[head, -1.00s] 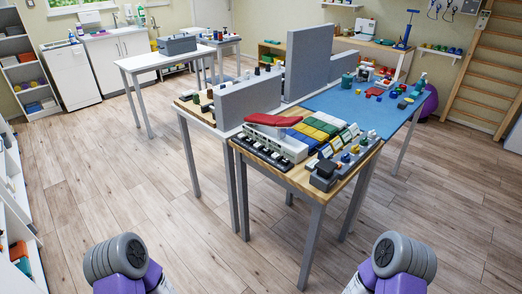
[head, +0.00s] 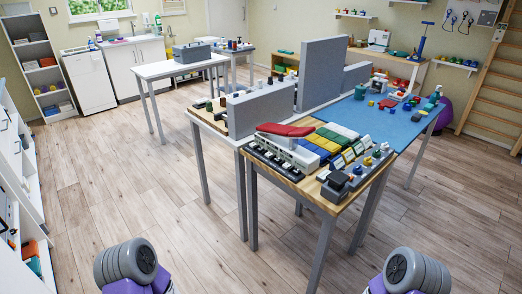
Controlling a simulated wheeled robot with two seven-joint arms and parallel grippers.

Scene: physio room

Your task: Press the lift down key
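Ahead of me stands a wooden-topped table (head: 331,203) crowded with control devices. A long device with a row of dark keys (head: 275,163) lies along its front left edge. A white unit with a red padded top (head: 285,130) stands behind it. A grey control block with a dark knob (head: 337,182) sits at the near right corner. I cannot tell which key is the lift down key; labels are too small to read. Neither gripper is in view.
Blue, yellow, green and white blocks (head: 325,142) fill the table's middle. Grey upright panels (head: 322,62) and a blue mat (head: 385,122) with small objects lie behind. A white table (head: 163,70) stands further back left. The wooden floor (head: 150,190) between me and the tables is clear.

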